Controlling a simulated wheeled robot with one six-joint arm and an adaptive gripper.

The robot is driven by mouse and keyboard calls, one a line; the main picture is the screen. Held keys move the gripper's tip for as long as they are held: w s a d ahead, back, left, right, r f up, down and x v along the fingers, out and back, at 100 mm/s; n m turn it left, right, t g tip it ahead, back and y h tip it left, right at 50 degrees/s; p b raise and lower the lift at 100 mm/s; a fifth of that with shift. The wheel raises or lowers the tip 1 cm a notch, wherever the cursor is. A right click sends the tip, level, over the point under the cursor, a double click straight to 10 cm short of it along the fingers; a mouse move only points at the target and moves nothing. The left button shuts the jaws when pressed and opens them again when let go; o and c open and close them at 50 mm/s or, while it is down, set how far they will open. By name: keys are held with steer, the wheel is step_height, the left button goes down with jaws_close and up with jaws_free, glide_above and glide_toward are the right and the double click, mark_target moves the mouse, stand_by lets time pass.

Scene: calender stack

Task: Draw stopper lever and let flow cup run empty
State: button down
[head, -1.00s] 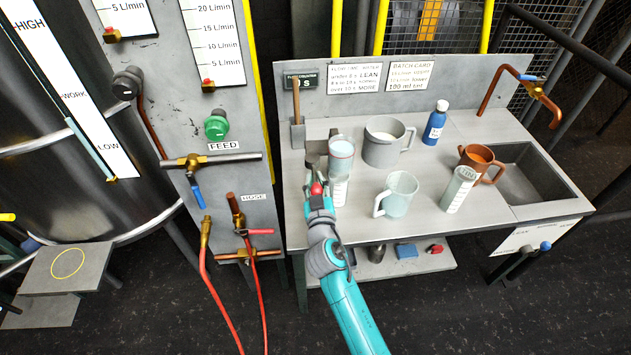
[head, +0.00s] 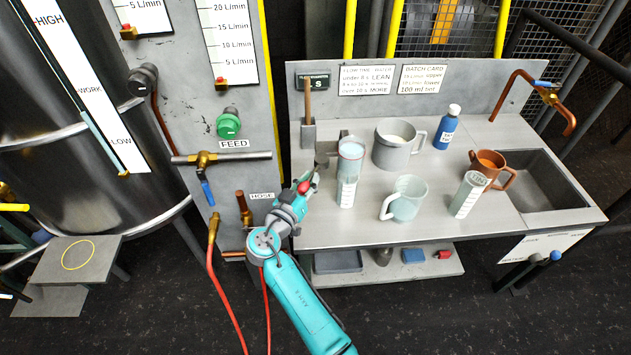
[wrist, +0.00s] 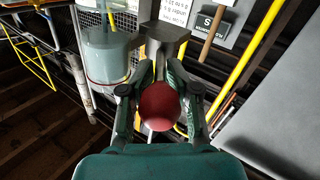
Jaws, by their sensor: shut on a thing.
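The flow cup (head: 350,158), clear with pale bluish contents, stands at the left of the steel bench above a clear graduated cylinder (head: 347,193). The cup also shows at upper left in the wrist view (wrist: 106,52), beside the grey stand block (wrist: 163,36). The stopper lever's red knob (wrist: 159,106) sits between my gripper's fingers (wrist: 160,92), which are shut on it. In the head view, my gripper (head: 306,183) is left of the cylinder, with the red knob (head: 303,188) visible. I cannot tell the cup's exact level or whether liquid is running.
A grey jug (head: 392,157), a clear jug (head: 405,200), another graduated cylinder (head: 468,195), a copper jug (head: 489,170) and a blue bottle (head: 446,130) stand on the bench. The feed panel (head: 225,165) with valves and a red hose is at left.

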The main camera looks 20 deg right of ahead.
steer(key=shift+w+a+f+m+g+h, duration=0.2)
steer(key=shift+w+a+m+g+h, duration=0.2)
steer(key=shift+a+m+g+h, duration=0.35)
steer(key=shift+g+h, duration=0.25)
steer(key=shift+g, duration=0.1)
steer(key=c, duration=1.1)
jaws_free()
steer(key=shift+c, duration=0.2)
steer(key=shift+w+r, duration=0.1)
steer(key=shift+d, duration=0.1)
steer(key=v, duration=1.2)
stand_by(2.0)
